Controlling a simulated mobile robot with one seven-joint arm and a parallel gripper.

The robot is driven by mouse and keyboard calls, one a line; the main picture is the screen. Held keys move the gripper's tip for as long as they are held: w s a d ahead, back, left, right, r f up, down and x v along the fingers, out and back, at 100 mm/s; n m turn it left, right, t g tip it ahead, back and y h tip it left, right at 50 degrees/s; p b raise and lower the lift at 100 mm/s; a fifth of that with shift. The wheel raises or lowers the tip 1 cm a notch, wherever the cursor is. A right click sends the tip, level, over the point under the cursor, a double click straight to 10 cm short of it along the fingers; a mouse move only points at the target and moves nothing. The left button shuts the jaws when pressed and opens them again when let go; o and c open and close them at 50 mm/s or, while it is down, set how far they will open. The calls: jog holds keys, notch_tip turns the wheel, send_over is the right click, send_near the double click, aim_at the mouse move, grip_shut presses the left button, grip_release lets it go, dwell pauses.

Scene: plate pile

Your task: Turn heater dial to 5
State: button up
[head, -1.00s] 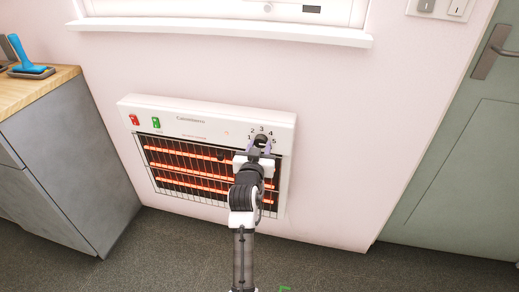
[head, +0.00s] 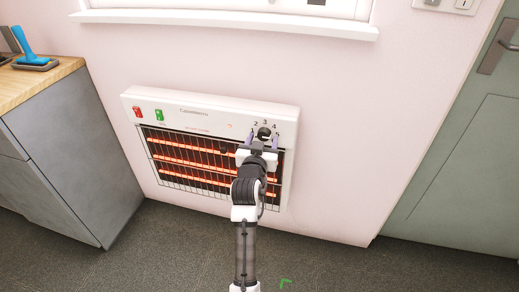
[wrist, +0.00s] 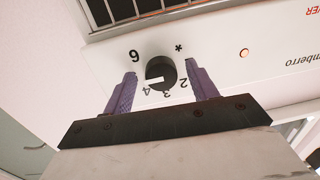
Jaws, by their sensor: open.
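The heater (head: 215,112) is a white wall unit with a glowing grille. Its black round dial (head: 264,132) sits at the upper right of the front panel, with numbers around it. In the wrist view the dial (wrist: 161,68) appears upside down, and its white mark points to the left, near the 4 side. The exact setting is hard to tell, and the 5 is hidden, apparently by the left finger. My gripper (wrist: 160,70) is open, with one purple finger on each side of the dial and gaps between. In the head view my gripper (head: 264,139) is just below the dial.
A red switch (head: 138,111) and a green switch (head: 159,115) are on the heater's left. A window sill (head: 225,25) is above. A grey cabinet (head: 65,150) stands left and a green door (head: 460,150) right. Floor in front is clear.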

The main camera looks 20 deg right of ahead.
jog(key=f+v, duration=0.1)
jog(key=v, duration=1.2)
jog(key=shift+s+r, duration=0.25)
jog(key=shift+r, duration=0.2)
jog(key=shift+a, duration=0.1)
